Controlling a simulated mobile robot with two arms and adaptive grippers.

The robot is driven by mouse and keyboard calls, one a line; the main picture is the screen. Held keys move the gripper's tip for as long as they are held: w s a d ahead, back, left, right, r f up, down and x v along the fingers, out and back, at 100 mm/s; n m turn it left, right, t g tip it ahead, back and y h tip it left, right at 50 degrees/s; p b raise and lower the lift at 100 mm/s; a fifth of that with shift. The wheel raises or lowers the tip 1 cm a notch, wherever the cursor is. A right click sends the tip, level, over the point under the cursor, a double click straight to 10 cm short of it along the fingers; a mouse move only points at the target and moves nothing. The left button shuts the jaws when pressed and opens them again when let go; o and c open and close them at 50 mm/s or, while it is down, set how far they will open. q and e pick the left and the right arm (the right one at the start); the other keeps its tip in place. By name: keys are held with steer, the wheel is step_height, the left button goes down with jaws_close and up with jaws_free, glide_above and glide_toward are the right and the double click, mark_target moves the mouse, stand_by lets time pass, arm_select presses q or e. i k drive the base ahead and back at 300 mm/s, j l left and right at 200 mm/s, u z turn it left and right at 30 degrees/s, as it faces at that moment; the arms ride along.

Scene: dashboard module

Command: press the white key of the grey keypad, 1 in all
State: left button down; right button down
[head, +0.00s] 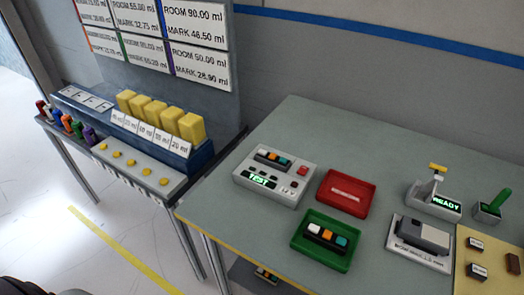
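A grey box (252,191) with a green lit display reading what looks like TEST stands at the left of the grey-green table. A dark keypad module (273,159) with small coloured keys sits on its top; its key colours are hard to tell apart. A red button (303,171) is at the box's right. In the green tray (309,258) lies a dark module (325,239) with a white key (313,228), an orange key (327,235) and a teal key (341,241). I cannot tell which is the grey keypad. Neither of my grippers is in view.
A red tray (345,206) lies behind the green one. A device reading READY (446,205), a green lever (493,204) and a grey block on a plate (424,236) stand right. A blue rack with yellow blocks (158,112) is on the left bench. The table's back middle is clear.

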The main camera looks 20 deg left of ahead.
mark_target(263, 152)
steer(key=i+j, duration=0.1)
steer(key=j, duration=0.3)
steer(key=i+j, duration=0.15)
steer(key=j, duration=0.25)
steer(key=i+j, duration=0.1)
steer(key=j, duration=0.3)
